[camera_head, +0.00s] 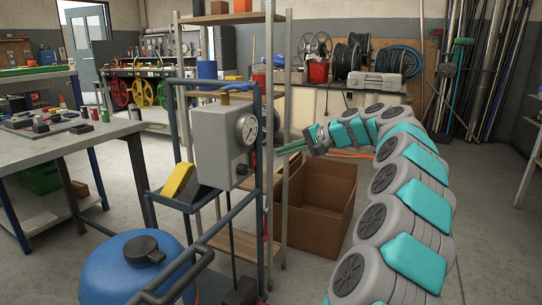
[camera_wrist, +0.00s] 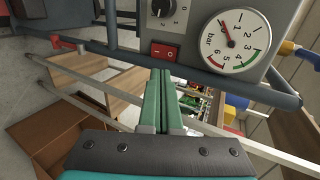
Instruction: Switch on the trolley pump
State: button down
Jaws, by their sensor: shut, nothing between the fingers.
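The trolley pump has a grey control box (camera_head: 222,140) on a dark frame above a blue tank (camera_head: 135,270). A round pressure gauge (camera_head: 247,129) is on the box's face and shows large in the wrist view (camera_wrist: 236,41). Beside it in the wrist view are a red rocker switch (camera_wrist: 165,52) marked I and O, and a dark rotary knob (camera_wrist: 161,8). My gripper (camera_head: 281,152) is right of the box in the head view, apart from it. Its green fingers (camera_wrist: 161,73) are shut and empty, with the tips just below the switch in the wrist view.
Frame tubes (camera_head: 269,90) and a shelf rack with metal posts (camera_head: 286,70) stand close to my gripper. An open cardboard box (camera_head: 320,210) is on the floor behind it. A workbench (camera_head: 75,138) is at the left. Floor is clear at the right.

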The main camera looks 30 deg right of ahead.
jog(key=v, duration=0.5)
jog(key=shift+s+d+r, duration=0.15)
jog(key=shift+s+r, duration=0.05)
jog(key=shift+r, duration=0.25)
jog(key=a+r+n+g+h+b, duration=0.1)
jog(key=a+g+h+b, duration=0.2)
jog(key=a+h+b, duration=0.3)
jog(key=shift+a+r+h, duration=0.15)
jog(key=shift+r+h, duration=0.2)
jog(key=shift+h, duration=0.65)
jog(key=shift+w+f, duration=0.1)
